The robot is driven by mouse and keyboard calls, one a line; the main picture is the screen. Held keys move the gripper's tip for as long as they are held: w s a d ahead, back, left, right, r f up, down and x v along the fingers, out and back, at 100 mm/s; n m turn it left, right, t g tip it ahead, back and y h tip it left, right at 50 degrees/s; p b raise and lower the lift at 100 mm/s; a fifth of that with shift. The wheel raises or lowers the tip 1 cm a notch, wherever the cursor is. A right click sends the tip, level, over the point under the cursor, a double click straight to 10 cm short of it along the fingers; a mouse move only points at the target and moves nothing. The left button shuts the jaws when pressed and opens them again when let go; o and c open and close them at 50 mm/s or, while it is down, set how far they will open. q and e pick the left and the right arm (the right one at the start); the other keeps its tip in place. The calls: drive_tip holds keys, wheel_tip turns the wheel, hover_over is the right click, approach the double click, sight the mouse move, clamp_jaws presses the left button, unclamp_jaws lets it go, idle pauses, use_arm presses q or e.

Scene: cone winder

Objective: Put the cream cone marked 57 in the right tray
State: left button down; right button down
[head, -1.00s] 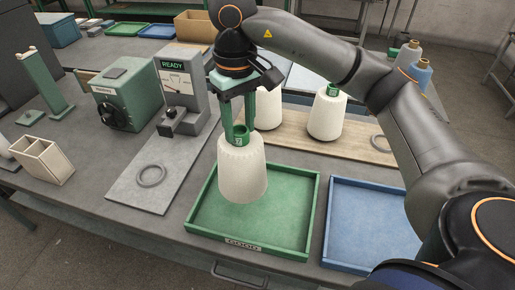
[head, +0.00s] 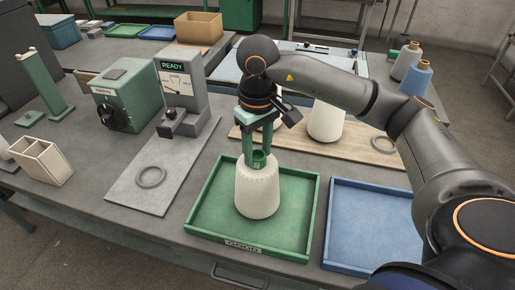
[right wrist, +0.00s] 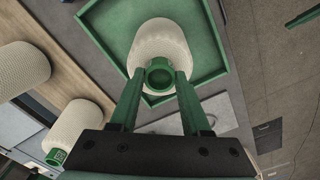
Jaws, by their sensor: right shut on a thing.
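A cream cone (head: 258,192) with a green tube top (head: 259,160) stands upright over the middle of the green tray (head: 197,213). Its base is on or just above the tray floor; I cannot tell which. My right gripper (head: 259,156) points down and is shut on the green top, which also shows in the right wrist view (right wrist: 160,73) between the fingers. The mark on the cone is too small to read. The blue tray (head: 375,222) lies empty to the right of the green one. My left gripper is not in view.
Another cream cone (head: 325,122) stands on the wooden board (head: 350,145) behind; the right wrist view shows two cones there (right wrist: 78,125). A grey gauge stand reading READY (head: 180,92), a grey ring (head: 151,177) and a green box (head: 125,97) are to the left.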

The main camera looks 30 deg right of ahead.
drive_tip(key=shift+f, duration=0.15)
drive_tip(key=shift+c, duration=1.8)
unclamp_jaws()
drive_tip(key=shift+r, duration=0.45)
wheel_tip(320, 180, up, 12)
drive_tip(key=p, duration=0.2)
drive_tip(key=shift+f, duration=0.25)
